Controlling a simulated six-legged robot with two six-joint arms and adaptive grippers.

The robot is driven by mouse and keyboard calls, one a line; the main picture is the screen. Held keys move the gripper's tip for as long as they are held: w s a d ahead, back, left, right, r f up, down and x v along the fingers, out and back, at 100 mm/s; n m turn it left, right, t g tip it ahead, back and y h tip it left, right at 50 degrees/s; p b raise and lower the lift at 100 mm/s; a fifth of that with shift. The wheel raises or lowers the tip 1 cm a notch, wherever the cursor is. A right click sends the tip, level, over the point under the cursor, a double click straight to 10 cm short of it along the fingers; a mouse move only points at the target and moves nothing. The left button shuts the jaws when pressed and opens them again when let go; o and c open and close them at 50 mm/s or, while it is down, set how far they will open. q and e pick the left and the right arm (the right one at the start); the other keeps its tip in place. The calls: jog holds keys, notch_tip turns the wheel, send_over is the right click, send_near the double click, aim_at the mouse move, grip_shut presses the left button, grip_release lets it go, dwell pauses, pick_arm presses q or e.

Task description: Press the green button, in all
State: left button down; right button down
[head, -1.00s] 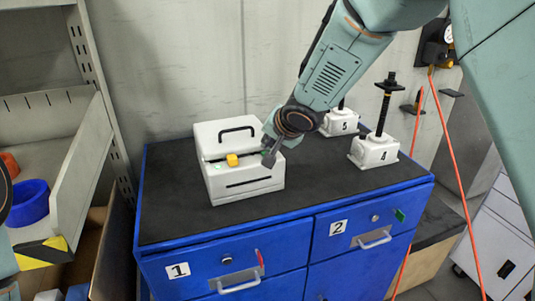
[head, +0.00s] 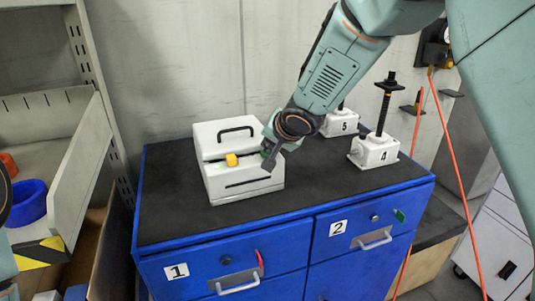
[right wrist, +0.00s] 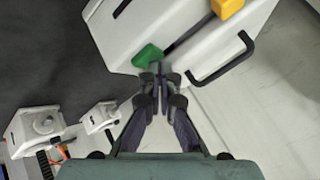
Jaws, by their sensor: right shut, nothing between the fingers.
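A white box (head: 240,183) with a black handle stands on the dark cabinet top; it also shows in the right wrist view (right wrist: 120,38). A yellow block-shaped control (head: 231,160) sits on its front and shows at the top of the right wrist view (right wrist: 227,7). The green button (right wrist: 148,54) sits beside it on the box. In the head view my right gripper (head: 268,161) mostly covers the button. My right gripper is shut and empty, its fingertips (right wrist: 158,70) right at the green button's edge. I cannot tell whether they touch it. My left gripper is not in view.
Two white screw jacks, numbered 4 (head: 375,152) and 5 (head: 339,124), stand right of the box. The blue cabinet (head: 290,262) has drawers with handles. A shelf with a blue bin (head: 27,201) is at left. The cabinet top (head: 165,215) is clear in front of the box.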

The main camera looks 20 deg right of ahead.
jog(key=shift+f, duration=0.25)
dwell(0.6)
jog(key=shift+r+p, duration=0.95)
jog(key=shift+p, duration=0.05)
notch_tip(320, 180, up, 5)
jog(key=p, duration=0.6)
jog(key=shift+r, duration=0.1)
jog(key=shift+f, duration=0.25)
